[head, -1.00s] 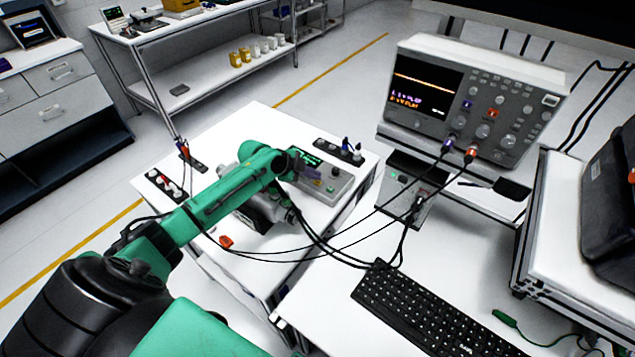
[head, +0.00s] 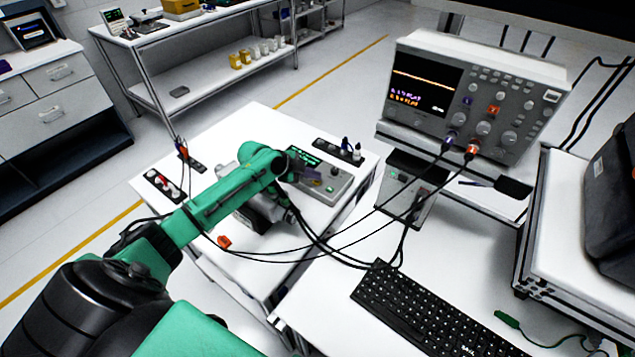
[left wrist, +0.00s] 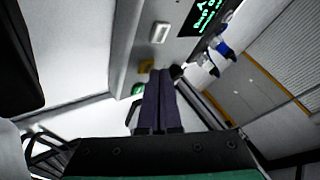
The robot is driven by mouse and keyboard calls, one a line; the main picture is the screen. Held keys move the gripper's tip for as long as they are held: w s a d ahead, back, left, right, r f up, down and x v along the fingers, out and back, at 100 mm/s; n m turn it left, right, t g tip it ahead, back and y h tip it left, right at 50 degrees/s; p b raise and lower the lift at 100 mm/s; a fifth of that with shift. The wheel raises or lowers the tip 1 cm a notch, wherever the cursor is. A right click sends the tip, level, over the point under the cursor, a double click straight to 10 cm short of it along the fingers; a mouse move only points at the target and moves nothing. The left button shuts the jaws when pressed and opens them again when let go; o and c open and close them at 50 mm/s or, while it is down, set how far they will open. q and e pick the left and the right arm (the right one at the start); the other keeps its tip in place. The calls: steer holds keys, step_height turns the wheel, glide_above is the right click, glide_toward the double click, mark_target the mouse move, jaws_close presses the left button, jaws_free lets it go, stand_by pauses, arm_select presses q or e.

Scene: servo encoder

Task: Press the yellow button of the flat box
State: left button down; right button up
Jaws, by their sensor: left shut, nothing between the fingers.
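The flat box (head: 340,184) is grey with a lit green display and lies on the white table in the head view. In the left wrist view its grey face (left wrist: 138,40) carries a yellow button (left wrist: 147,66), partly covered by my finger. A white button (left wrist: 159,32) and a green button (left wrist: 137,89) sit on either side of it. My left gripper (head: 312,180) is over the box, its fingers shut and empty. In the left wrist view the dark fingertips (left wrist: 161,72) overlap the yellow button's right side; I cannot tell whether they touch it. My right gripper is out of view.
A strip with small bottles (head: 338,151) stands behind the box. Another strip (head: 162,186) lies at the table's left. Black cables run from the oscilloscope (head: 470,95) across the bench. A keyboard (head: 430,312) is at the front right.

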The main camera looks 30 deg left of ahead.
arm_select(q)
steer(key=shift+s+d+f, duration=0.2)
steer(key=shift+s+f, duration=0.25)
steer(key=shift+f, duration=0.25)
steer(key=shift+a+r+p, duration=0.1)
steer(key=shift+r+p, duration=0.35)
steer(key=shift+p, duration=0.1)
steer(key=shift+s+a+r, duration=0.1)
steer(key=shift+a, duration=0.15)
step_height(320, 180, up, 6)
steer(key=p, duration=0.4)
steer(key=shift+w+f, duration=0.2)
